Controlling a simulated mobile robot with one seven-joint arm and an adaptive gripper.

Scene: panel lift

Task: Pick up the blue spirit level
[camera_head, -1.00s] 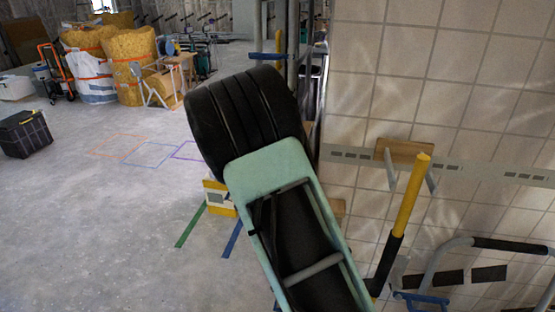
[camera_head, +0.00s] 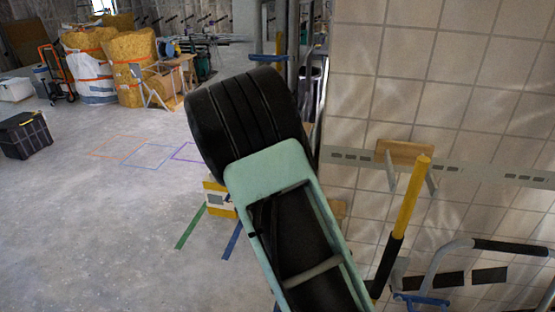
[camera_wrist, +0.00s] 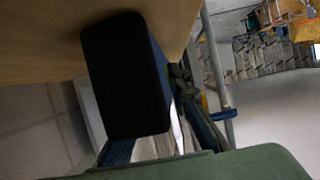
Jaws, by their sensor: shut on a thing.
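My gripper (camera_wrist: 127,80) shows in the wrist view as a large dark block close to the camera, below a wooden surface. Narrow blue parts (camera_wrist: 116,152) show beneath and beside it, partly covered. I take them for the blue spirit level in the shut jaws, though the contact and most of its length are hidden. In the head view, my dark and mint-green arm fills the middle and hides the gripper and what it holds.
A tiled wall (camera_head: 450,80) stands at right with a wooden shelf (camera_head: 408,152) on brackets. A yellow-and-black pole (camera_head: 408,212) and a bent rail (camera_head: 437,262) stand near it. Open floor (camera_head: 90,220) lies at left, with a black crate (camera_head: 24,135) and yellow bags (camera_head: 128,62) farther off.

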